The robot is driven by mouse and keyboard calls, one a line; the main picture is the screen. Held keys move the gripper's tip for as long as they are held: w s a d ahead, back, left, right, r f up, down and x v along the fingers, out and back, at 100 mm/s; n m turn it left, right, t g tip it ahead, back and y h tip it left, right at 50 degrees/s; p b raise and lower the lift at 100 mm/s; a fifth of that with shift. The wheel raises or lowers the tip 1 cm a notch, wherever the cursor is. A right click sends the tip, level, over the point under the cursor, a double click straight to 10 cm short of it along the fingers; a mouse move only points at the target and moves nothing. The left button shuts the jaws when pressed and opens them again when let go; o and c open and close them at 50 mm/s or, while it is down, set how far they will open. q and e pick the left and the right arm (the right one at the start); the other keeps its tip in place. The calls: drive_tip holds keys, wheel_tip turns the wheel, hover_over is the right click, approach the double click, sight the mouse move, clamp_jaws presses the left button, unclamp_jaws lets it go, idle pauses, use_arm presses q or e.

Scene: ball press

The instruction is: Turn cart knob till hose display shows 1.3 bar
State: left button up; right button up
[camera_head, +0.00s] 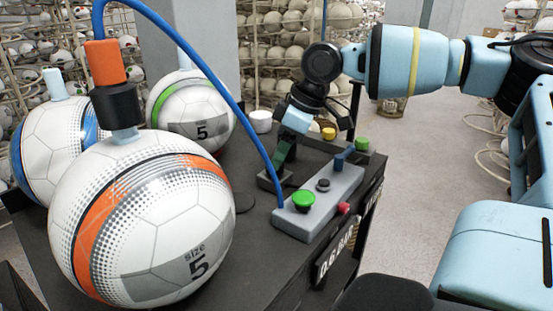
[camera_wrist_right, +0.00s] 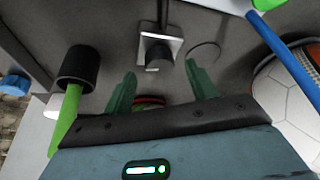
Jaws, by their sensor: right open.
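My right gripper (camera_head: 276,172) reaches down over the dark cart top (camera_head: 262,226), behind the grey control box. In the right wrist view its two green fingers (camera_wrist_right: 162,90) are spread apart with nothing held between them. A black knob (camera_wrist_right: 157,52) on a square silver plate lies just beyond the fingertips, apart from them. In the head view the gripper largely covers this spot. A display plate (camera_head: 337,255) on the cart's front edge appears to read 0.6 BAR. The blue hose (camera_head: 226,92) arches over the cart to the control box. My left gripper is out of view.
The grey control box (camera_head: 336,203) carries a green button (camera_head: 303,199), a dark knob and a red button (camera_head: 344,208). Size 5 footballs (camera_head: 150,215) fill the cart's left side. An orange-topped black fitting (camera_head: 116,105) stands on the front ball. Floor at right is clear.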

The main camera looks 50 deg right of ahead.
drive_tip(key=shift+x, duration=1.1)
drive_tip(key=c, duration=1)
